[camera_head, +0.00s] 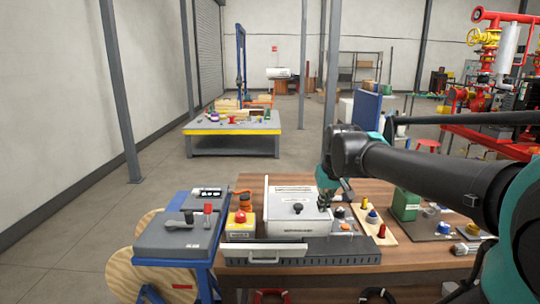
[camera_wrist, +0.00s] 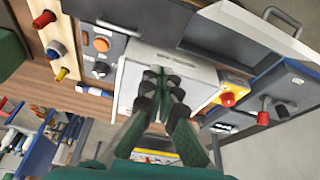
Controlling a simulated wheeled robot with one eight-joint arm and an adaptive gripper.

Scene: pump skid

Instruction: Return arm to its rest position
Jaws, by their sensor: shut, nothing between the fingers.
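My arm (camera_head: 425,172) reaches in from the right side of the head view and bends down at the wrist over the wooden workbench (camera_head: 395,262). My gripper (camera_head: 324,206) points down at the right edge of the white box (camera_head: 290,221) with a black knob on it. In the wrist view my gripper (camera_wrist: 161,80) is shut and empty, its dark fingers in front of the white box (camera_wrist: 200,72). I cannot tell whether the fingertips touch the box.
A red button on a yellow box (camera_head: 240,220) and a grey lever panel (camera_head: 180,236) stand left of the white box. A board with coloured pegs (camera_head: 373,224) and a green box (camera_head: 405,204) are right of my gripper.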

